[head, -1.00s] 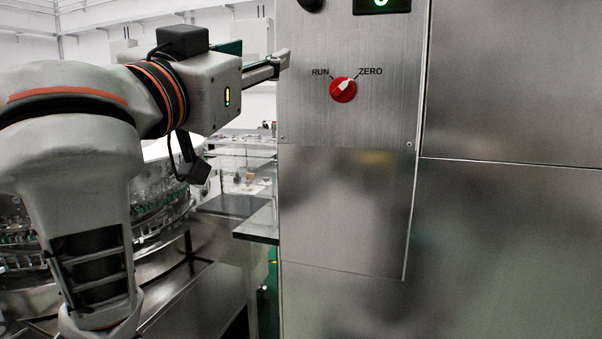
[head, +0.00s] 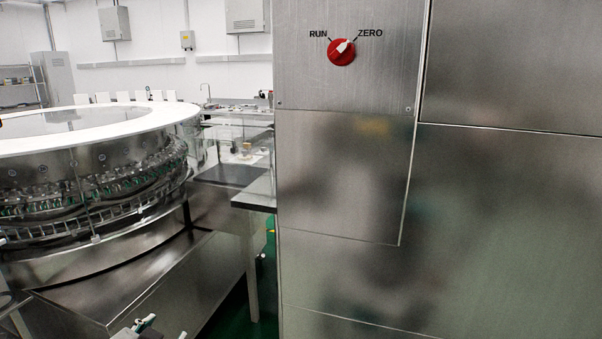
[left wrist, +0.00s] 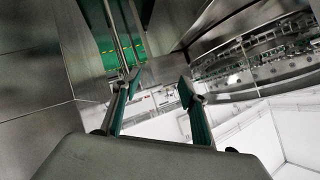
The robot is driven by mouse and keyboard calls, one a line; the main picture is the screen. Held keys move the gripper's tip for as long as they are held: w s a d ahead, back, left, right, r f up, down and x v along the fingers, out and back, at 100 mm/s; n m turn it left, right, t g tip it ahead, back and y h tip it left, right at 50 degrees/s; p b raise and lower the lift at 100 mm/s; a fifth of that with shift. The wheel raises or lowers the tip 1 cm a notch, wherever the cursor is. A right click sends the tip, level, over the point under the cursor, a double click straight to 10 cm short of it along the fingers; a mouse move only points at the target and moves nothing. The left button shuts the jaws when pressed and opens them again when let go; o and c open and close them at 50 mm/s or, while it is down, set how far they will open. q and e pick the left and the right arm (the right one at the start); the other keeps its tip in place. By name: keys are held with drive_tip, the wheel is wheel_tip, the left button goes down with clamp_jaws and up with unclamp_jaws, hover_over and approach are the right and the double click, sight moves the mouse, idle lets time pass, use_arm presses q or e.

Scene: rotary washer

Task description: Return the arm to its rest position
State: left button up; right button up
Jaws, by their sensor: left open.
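My left gripper (head: 162,328) shows only in part at the bottom edge of the head view, low and to the left of the steel panel. In the left wrist view my left gripper (left wrist: 160,86) is open, with its two green-lined fingers apart and nothing between them. The red knob (head: 341,53) with a white pointer sits on the steel panel, between the RUN and ZERO labels. Its pointer tilts up and right, toward ZERO. The gripper is well away from the knob. My right gripper is not in view.
The round washer (head: 95,165) with its white top ring and rows of glassware stands at the left. The steel cabinet (head: 500,220) fills the right side. A small dark shelf (head: 256,195) juts out beside the panel's left edge. Green floor shows below it.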

use_arm(q)
drive_tip(key=s+a+f+m+g+y, duration=0.15)
drive_tip(key=s+a+f, duration=0.25)
drive_tip(key=s+f, duration=0.5)
drive_tip(key=s+a+f+m+g+y, duration=0.1)
drive_tip(key=s+a+f+g, duration=0.2)
drive_tip(key=s+a+f, duration=0.5)
drive_tip(key=d+f+n+t+h, duration=0.1)
drive_tip(key=d+f+h, duration=0.2)
drive_tip(key=d+f, duration=0.3)
drive_tip(key=d+f+n+t+h, duration=0.2)
drive_tip(key=d+f+h, duration=0.2)
drive_tip(key=d, duration=0.9)
drive_tip(key=shift+s+d+f, duration=0.2)
drive_tip(key=shift+d+f, duration=0.05)
drive_tip(key=shift+f, duration=0.9)
drive_tip(key=shift+t, duration=0.25)
idle(1.5)
